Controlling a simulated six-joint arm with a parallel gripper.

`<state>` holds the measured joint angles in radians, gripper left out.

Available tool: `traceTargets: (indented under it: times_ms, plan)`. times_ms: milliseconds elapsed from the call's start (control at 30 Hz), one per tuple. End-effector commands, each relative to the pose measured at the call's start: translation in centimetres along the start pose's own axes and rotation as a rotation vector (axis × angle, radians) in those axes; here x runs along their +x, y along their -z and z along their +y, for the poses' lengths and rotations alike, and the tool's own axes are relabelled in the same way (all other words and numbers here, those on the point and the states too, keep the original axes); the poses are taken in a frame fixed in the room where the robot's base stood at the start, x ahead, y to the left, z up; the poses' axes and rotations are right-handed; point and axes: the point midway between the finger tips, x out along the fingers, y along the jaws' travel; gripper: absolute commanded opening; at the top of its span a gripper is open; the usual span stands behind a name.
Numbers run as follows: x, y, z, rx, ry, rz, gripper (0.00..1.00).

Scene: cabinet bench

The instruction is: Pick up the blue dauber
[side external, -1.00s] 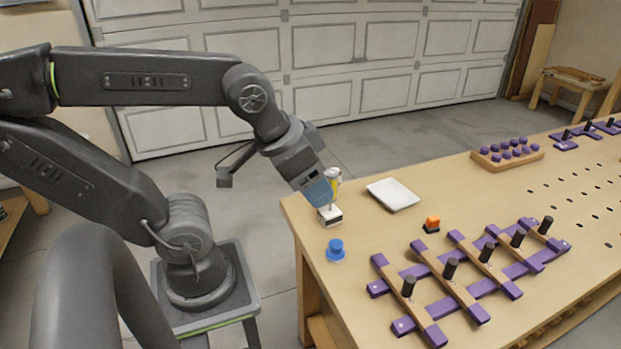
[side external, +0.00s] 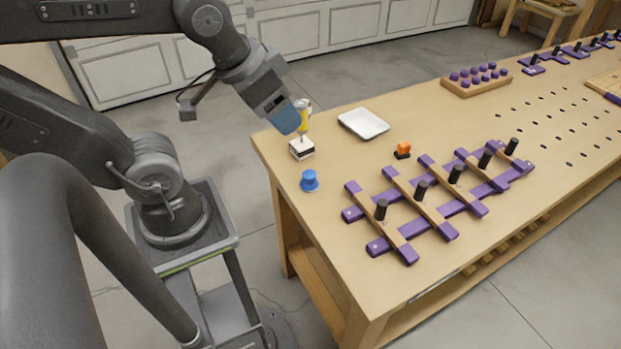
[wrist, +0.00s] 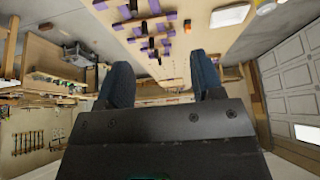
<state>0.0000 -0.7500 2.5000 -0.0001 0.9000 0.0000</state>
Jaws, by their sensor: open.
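The blue dauber (side external: 309,181) stands on the bench top near its left edge, with a blue upper part and a paler base. My gripper (side external: 298,128) is above the left end of the bench, up and slightly left of the dauber and apart from it. It points down and to the right. In the wrist view its two blue-grey fingers (wrist: 160,80) are spread apart with nothing between them. I cannot make out the dauber in the wrist view.
A small white-and-black block (side external: 301,148) and a yellow-and-white item (side external: 303,112) are close by my gripper. A white tray (side external: 363,124), an orange item (side external: 403,150) and a purple-and-wood clamp rack (side external: 440,203) lie to the right. Bare bench (side external: 345,160) lies between them.

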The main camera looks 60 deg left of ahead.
Motion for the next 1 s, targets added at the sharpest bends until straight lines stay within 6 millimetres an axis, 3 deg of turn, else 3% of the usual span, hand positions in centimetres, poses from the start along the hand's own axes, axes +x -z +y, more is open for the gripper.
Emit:
traceTargets:
  times_ms: [400, 600, 833, 1000]
  plan:
    - [0.0, 0.0, 0.0, 0.0, 0.0, 0.0, 0.61]
    - [0.0, 0.0, 0.0, 0.0, 0.0, 0.0, 0.78]
    - [0.0, 0.0, 0.0, 0.003, 0.001, 0.0, 0.79]
    - [1.4, 0.3, -0.7, 0.161, 0.031, -0.022, 0.79]
